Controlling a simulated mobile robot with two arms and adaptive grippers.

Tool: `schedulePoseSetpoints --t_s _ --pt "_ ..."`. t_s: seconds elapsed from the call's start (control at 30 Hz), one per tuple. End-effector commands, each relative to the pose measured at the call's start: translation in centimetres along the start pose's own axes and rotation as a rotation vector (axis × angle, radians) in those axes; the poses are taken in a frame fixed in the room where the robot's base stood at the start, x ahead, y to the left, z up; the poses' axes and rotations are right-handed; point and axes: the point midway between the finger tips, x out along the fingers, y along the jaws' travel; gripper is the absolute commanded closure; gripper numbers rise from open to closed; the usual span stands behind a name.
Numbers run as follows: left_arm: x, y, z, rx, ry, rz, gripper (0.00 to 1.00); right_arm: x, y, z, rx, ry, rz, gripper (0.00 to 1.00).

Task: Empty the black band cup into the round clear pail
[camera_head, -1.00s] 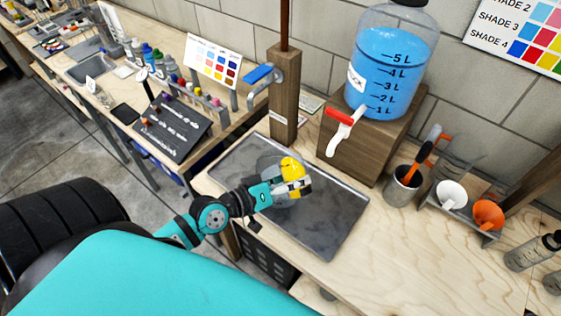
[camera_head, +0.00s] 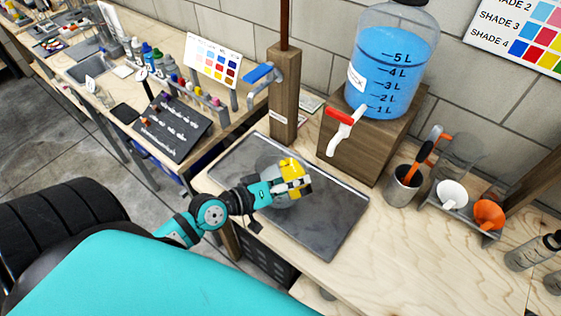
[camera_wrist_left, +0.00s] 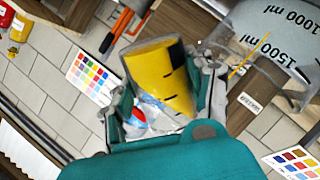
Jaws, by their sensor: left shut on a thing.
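My left gripper (camera_head: 296,187) is shut on the black band cup (camera_head: 291,170), which shows yellow, above the metal tray. In the left wrist view the cup (camera_wrist_left: 160,72) is strongly tilted between the fingers, yellow with dark marks and a dark band along one edge. I cannot tell how much is in it or whether anything is flowing out. The round clear pail (camera_head: 266,163) stands on the tray below and behind the gripper, partly hidden by it. In the left wrist view the pail's wall (camera_wrist_left: 284,50) with millilitre marks is at upper right. My right gripper is not in view.
The grey metal tray (camera_head: 335,213) lies on the wooden bench. A wooden post (camera_head: 284,105) and a blue liquid jug (camera_head: 388,70) with a red-handled tap stand behind it. A metal cup of tools (camera_head: 403,185) and a funnel rack (camera_head: 463,212) are at right.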

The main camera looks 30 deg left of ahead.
Motion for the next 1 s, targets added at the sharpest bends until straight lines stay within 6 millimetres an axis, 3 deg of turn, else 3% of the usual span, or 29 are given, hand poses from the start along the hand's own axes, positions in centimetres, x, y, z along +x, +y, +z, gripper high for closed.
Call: schedulePoseSetpoints --t_s 1.0 --pt "0.09 -0.16 0.13 -0.081 -0.025 0.004 0.85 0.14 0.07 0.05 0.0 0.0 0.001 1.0"
